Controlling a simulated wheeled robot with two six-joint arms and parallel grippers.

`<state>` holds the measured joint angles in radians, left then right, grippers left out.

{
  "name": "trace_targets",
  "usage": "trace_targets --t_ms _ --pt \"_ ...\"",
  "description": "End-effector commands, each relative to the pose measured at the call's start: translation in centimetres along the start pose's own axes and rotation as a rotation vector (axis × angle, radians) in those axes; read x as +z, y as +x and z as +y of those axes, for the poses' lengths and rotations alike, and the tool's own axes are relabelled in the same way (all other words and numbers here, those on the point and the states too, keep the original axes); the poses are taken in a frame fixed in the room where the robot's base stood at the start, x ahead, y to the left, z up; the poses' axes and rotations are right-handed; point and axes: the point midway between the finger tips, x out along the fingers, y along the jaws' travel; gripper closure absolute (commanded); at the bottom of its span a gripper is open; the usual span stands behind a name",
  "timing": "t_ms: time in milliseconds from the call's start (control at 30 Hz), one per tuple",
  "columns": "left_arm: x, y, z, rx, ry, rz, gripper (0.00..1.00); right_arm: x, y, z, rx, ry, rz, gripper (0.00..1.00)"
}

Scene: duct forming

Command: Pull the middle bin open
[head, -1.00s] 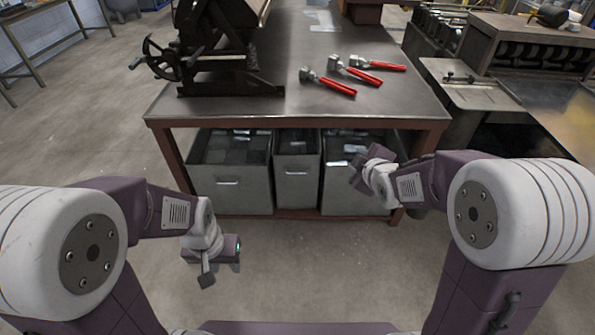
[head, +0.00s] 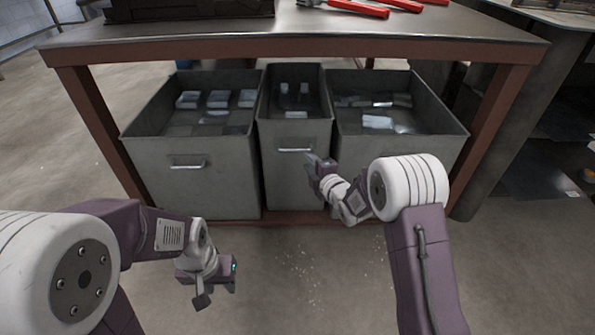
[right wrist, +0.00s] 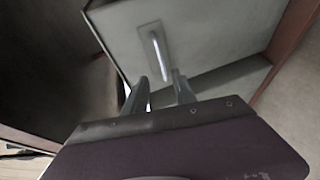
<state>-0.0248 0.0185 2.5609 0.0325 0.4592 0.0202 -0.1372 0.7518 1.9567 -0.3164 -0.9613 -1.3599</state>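The middle bin (head: 293,168) is a narrow grey metal bin between two wider bins under the table. Its bar handle (head: 295,150) is on the upper front, and some pale blocks lie inside. My right gripper (head: 318,162) is in front of this bin, just right of and below the handle.
A wide left bin (head: 215,178) and right bin (head: 440,145) flank the middle one closely. The table edge (head: 300,49) overhangs the bins, with red legs at both ends. Red-handled tools (head: 358,9) lie on top.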

Motion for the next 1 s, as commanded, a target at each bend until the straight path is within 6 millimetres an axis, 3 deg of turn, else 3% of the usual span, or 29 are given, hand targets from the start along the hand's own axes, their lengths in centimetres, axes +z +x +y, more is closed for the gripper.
trace_targets --t_ms 33,233,533,600,633,800,1000 --pt "0.0 0.7 0.0 0.000 0.000 0.001 0.64 0.0 0.1 -0.7 0.001 0.000 0.001 0.68" --pt "-0.1 -0.2 0.0 0.000 0.000 0.001 0.64 -0.1 0.3 -0.1 0.000 0.001 0.001 0.68" --pt "-0.6 -5.7 0.1 0.000 0.000 0.001 0.64 -0.2 4.5 0.6 -0.001 0.001 0.002 0.68" --pt "-0.4 -3.0 0.1 0.000 0.000 0.002 0.64 0.0 6.3 -0.9 0.004 -0.001 0.002 0.68" --pt "-0.3 -2.6 0.1 0.000 0.000 0.001 0.64 0.0 6.8 -0.9 0.005 0.000 0.001 0.68" --pt "-0.2 -1.8 0.0 0.000 0.000 0.000 0.64 0.0 8.7 -0.6 0.002 0.001 0.000 0.68" --pt "-0.2 -1.7 0.0 0.000 0.000 0.001 0.64 0.0 9.2 -0.3 0.001 0.001 0.000 0.68"
